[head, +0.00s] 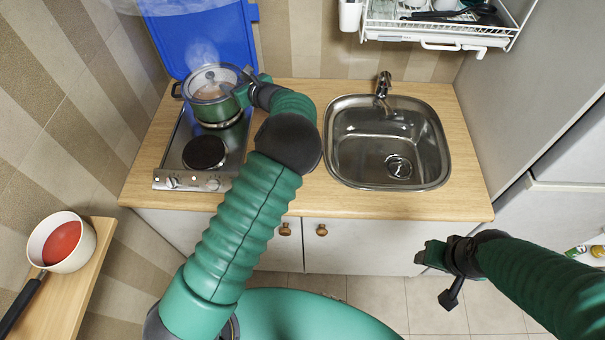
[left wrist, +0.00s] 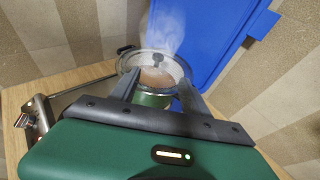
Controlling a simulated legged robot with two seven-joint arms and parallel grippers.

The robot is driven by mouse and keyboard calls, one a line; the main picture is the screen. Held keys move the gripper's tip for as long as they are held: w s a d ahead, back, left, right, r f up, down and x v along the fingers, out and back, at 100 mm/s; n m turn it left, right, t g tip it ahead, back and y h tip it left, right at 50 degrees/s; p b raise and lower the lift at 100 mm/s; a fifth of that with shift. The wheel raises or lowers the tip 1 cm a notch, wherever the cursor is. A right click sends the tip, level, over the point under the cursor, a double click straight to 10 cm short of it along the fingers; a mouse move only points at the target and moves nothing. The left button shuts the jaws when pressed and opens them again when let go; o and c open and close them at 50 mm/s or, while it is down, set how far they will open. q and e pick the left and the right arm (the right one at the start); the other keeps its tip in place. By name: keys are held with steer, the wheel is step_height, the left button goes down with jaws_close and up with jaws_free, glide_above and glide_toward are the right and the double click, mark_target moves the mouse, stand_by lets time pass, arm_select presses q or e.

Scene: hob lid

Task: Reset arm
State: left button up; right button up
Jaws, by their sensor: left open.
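My left gripper (head: 246,84) is open at the right side of a green pot (head: 214,109) on the hob's rear burner. The pot has a glass lid (head: 212,80), and steam rises above it. In the left wrist view, the two fingers of my left gripper (left wrist: 160,92) point at the pot (left wrist: 152,100), with its lid (left wrist: 155,66) just beyond. I cannot tell whether a finger touches the pot. My right gripper (head: 438,277) is open and empty in front of the cabinet, below the counter edge.
The blue hob lid (head: 205,38) stands raised behind the hob (head: 178,150); the front burner (head: 204,153) is bare. A sink (head: 350,150) is to the right. A dish rack (head: 440,30) hangs above. A saucepan with red contents (head: 62,242) sits on a wooden shelf at left.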

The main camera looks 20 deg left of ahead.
arm_select(q)
steer(key=a+f, duration=0.2)
steer(key=a, duration=0.3)
arm_select(e)
steer(key=w+a, duration=0.1)
steer(key=a, duration=0.4)
arm_select(q)
steer(key=s+d+f+n+g+h+b, duration=0.25)
steer(key=s+d+f+n+h, duration=0.2)
steer(key=s+d+n, duration=0.5)
steer(key=s+d+f+n+g+h, duration=0.1)
steer(key=s+d+n+h, duration=0.3)
steer(key=s+d+n, duration=0.3)
steer(key=s+d+f+n+h, duration=0.2)
steer(key=s+d+n+h, duration=0.2)
steer(key=s, duration=1.1)
steer(key=shift+s+d+n+g+b, duration=0.35)
steer(key=shift+d+n, duration=1.3)
steer(key=shift+d, duration=1.25)
arm_select(e)
steer(key=shift+s+d+f, duration=0.2)
steer(key=shift+d+f, duration=1.2)
steer(key=shift+f, duration=0.15)
